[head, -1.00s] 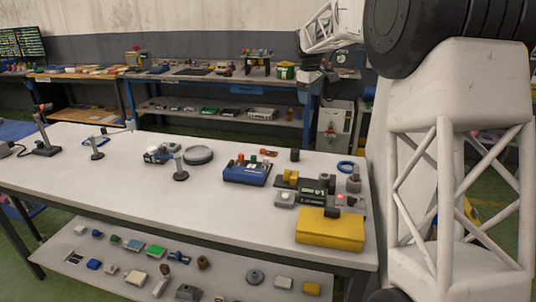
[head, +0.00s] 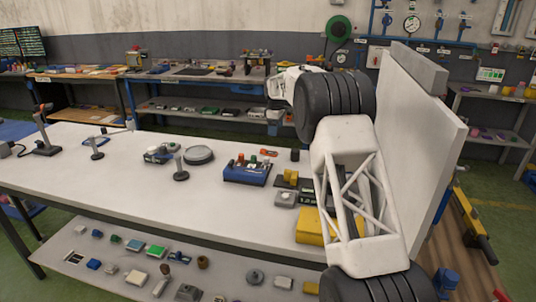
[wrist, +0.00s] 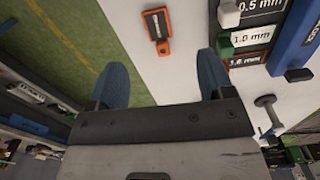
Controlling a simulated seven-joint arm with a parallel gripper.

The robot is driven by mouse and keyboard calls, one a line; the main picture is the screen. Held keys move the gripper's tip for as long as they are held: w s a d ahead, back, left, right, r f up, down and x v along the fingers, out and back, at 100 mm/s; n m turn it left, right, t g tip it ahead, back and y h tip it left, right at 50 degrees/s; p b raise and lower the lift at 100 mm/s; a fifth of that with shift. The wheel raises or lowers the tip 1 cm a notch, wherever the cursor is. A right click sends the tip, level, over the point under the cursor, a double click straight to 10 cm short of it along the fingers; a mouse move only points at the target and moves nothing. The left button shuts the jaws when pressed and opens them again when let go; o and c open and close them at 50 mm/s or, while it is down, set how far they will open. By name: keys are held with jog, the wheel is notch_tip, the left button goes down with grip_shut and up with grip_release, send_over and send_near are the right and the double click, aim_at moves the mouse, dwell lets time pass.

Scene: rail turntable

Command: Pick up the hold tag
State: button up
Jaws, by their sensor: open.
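An orange-red tag (wrist: 157,28) with a dark label lies flat on the white table top (wrist: 185,75), close to its edge; I take it to be the hold tag. In the head view a small orange-red tag (head: 268,153) lies behind the blue box. My gripper (wrist: 163,72) is open and empty in the wrist view, its two blue fingers spread apart. The tag shows beyond the fingertips, between their lines, and is not touched. The height of the gripper above the table cannot be told.
A blue box (head: 247,173) with coloured knobs stands near the tag. Its labelled plates (wrist: 250,40) show at the wrist view's right. My arm partly hides a yellow case (head: 310,228). The table's left half has free room.

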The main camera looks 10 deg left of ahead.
send_over(270, 152)
jog(key=shift+n, duration=0.3)
notch_tip(270, 152, down, 5)
jog(key=shift+s+r, duration=0.1)
jog(key=shift+r, duration=0.05)
jog(key=shift+f, duration=1.3)
jog(key=shift+f, duration=2.6)
jog(key=c, duration=1)
jog(key=shift+r, duration=0.1)
notch_tip(270, 152, up, 10)
